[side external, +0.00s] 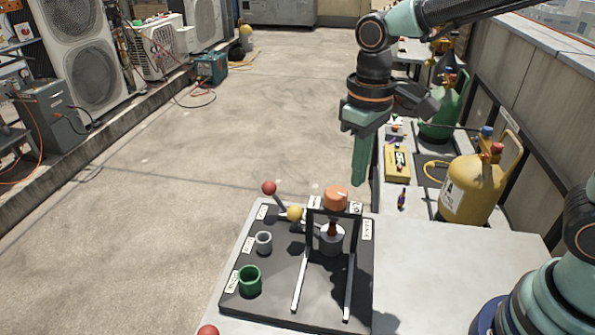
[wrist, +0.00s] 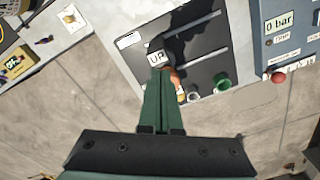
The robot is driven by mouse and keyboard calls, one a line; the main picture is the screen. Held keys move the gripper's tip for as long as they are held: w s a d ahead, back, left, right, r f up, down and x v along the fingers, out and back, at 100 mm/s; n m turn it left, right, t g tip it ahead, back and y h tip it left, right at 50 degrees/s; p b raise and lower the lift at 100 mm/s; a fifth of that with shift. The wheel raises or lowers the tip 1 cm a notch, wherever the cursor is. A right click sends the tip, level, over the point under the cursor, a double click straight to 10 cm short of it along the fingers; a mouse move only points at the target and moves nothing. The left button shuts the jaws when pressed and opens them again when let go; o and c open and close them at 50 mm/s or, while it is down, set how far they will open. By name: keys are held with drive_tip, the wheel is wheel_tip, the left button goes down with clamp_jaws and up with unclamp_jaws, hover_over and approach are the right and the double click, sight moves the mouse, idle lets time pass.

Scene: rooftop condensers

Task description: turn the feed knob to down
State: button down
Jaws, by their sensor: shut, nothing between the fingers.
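An orange knob (side external: 335,197) sits on top of a black frame on the dark panel (side external: 285,292); I take it as the feed knob, though no name is readable on it. Small white labels stand beside it; one reads UP (wrist: 157,57) in the wrist view. My gripper (side external: 359,182) is shut and empty, pointing down, above and slightly right of the knob in the side view. In the wrist view its fingertips (wrist: 160,72) partly cover the orange knob (wrist: 173,75), which shows just beside them. Which way the knob points cannot be told.
The panel also carries a red-ball lever (side external: 268,188), a yellow ball (side external: 295,213), a grey cup (side external: 263,242) and a green cup (side external: 249,280). A yellow gas cylinder (side external: 470,190) stands to the right. The table's front right is clear.

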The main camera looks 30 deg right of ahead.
drive_tip(key=shift+f, duration=1.8)
drive_tip(key=shift+w+a, duration=0.2)
drive_tip(key=shift+s+a, duration=0.3)
drive_tip(key=shift+a, duration=0.4)
drive_tip(key=shift+a, duration=0.55)
drive_tip(key=shift+s, duration=0.1)
wheel_tip(320, 180, up, 6)
drive_tip(key=shift+s, duration=0.35)
idle(0.4)
